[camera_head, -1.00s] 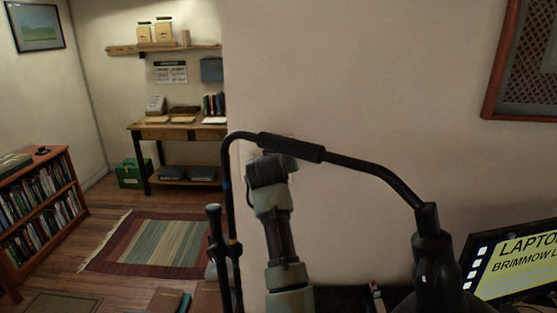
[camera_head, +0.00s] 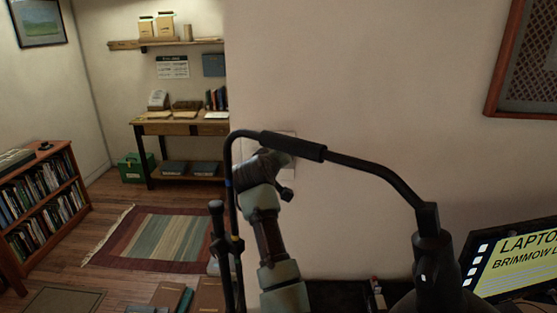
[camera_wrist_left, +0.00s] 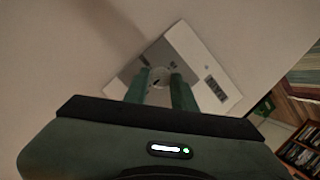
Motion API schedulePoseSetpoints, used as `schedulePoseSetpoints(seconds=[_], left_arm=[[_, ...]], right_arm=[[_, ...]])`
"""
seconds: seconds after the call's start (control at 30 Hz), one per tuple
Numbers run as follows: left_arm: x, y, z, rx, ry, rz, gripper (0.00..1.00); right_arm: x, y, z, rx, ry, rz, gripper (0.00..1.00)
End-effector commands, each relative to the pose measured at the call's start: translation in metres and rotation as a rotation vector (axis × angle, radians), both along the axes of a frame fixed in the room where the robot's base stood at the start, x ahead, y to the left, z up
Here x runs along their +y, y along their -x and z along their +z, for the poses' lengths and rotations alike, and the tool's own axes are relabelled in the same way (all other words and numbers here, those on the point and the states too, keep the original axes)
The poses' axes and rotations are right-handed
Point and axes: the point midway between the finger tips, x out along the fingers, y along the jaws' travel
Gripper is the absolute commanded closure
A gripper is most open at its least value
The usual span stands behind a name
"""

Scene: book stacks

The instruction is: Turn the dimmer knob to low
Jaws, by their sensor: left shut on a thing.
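The dimmer knob (camera_wrist_left: 159,84) is a small round grey knob on a pale square wall plate (camera_wrist_left: 207,68) in the left wrist view. The plate looks tilted there and has a small dark label on one side. My left gripper (camera_wrist_left: 161,80) has its two green fingers on either side of the knob and is shut on it. In the head view the plate (camera_head: 290,176) is a faint square on the wall, mostly behind my left wrist and a black bent tube. The knob and fingertips are hidden there. My right gripper is not in view.
A screen (camera_head: 515,262) with large text stands at the lower right. A framed mesh panel (camera_head: 533,60) hangs on the wall above. At left are a bookcase (camera_head: 45,200), a striped rug (camera_head: 160,238) and a desk (camera_head: 180,128). The wall around the plate is bare.

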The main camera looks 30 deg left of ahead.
Motion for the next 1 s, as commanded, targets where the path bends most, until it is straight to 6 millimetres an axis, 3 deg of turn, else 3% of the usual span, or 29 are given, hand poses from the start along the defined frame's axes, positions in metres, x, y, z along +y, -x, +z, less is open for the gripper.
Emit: schedulePoseSetpoints(seconds=[0.2, 0.23, 0.3, 0.73, 1.0], left_arm=[[0.000, 0.000, -0.001, 0.002, 0.002, 0.000, 1.00], [0.000, 0.000, -0.001, 0.002, 0.002, 0.000, 0.66], [0.000, 0.000, -0.001, 0.002, 0.002, 0.000, 0.52], [0.000, 0.000, 0.009, -0.001, -0.003, 0.000, 0.52], [0.000, 0.000, 0.066, -0.006, -0.003, 0.000, 0.52]], right_arm=[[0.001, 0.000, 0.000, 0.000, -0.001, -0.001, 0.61], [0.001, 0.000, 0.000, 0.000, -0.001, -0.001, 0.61], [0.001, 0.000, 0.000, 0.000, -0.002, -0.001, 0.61], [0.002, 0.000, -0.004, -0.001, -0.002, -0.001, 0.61], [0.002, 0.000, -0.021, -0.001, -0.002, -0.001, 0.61]])
